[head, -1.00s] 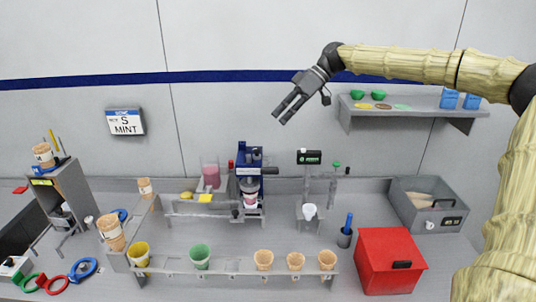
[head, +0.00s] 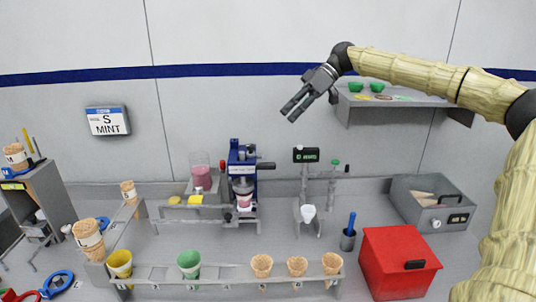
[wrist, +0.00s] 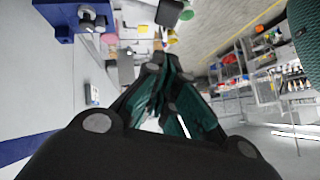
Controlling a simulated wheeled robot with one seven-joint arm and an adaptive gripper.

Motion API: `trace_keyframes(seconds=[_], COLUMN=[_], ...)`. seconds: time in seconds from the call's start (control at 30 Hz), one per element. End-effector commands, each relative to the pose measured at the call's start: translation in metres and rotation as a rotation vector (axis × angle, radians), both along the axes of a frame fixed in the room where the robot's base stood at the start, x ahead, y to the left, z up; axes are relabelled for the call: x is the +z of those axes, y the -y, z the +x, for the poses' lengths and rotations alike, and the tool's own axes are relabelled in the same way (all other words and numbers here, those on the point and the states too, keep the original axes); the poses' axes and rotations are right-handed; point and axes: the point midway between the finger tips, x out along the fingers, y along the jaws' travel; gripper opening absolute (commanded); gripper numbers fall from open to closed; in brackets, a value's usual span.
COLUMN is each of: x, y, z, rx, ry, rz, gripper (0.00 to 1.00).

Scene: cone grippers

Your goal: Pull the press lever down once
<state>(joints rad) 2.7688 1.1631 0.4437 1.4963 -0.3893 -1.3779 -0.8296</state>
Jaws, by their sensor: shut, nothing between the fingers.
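The blue press (head: 238,158) stands upright at the back of the bench, with a pink-filled cup (head: 243,200) held in it. A dark handle (head: 265,166), which looks like the lever, sticks out to the press's right, roughly level. My gripper (head: 290,114) is in the air above and to the right of the press, clear of the handle. Its fingers are close together, pointing down and left, and hold nothing. In the wrist view the dark teal fingers (wrist: 165,95) are together, and blue machinery (wrist: 68,15) shows at the upper left.
A tap stand with a green display (head: 305,155) is right of the press. A pink container (head: 202,178) is on its left. A front rack (head: 225,277) holds several cones. A red box (head: 398,255) stands right. A wall shelf (head: 400,100) is beside my arm.

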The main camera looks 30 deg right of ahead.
Motion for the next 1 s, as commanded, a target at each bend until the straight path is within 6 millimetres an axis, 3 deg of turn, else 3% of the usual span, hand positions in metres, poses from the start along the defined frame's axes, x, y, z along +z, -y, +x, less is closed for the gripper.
trace_keyframes(seconds=[0.37, 1.0], x=[-0.005, -0.067], y=[-0.005, -0.074], z=[0.001, 0.016], rx=[0.000, 0.000], ry=[-0.002, -0.004], rz=[0.001, 0.001], gripper=[0.00, 0.00])
